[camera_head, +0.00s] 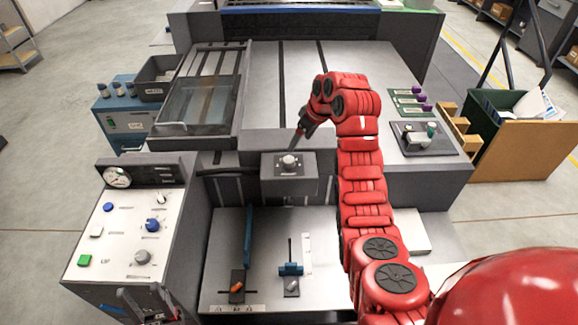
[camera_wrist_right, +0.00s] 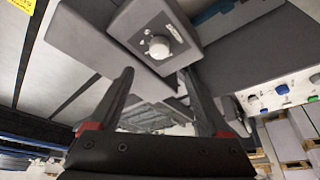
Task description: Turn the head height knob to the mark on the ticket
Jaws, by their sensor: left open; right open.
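A silver knob (camera_head: 288,161) sits on the sloped top of a grey box (camera_head: 289,187) at the front middle of the machine. I take it for the head height knob. In the right wrist view the pale knob (camera_wrist_right: 160,47) is just beyond the fingertips, with small light marks beside it. My right gripper (camera_head: 298,140) is open, empty and tilted down, just above the knob and apart from it. It also shows open in the right wrist view (camera_wrist_right: 159,73). My left gripper (camera_head: 148,303) is at the bottom left, partly cut off. I cannot make out a ticket for certain.
A control panel (camera_head: 122,236) with a gauge (camera_head: 117,177), knobs and buttons stands at the left. A tray with a clear cover (camera_head: 200,102) lies behind. A small lever box (camera_head: 424,138) sits at the right.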

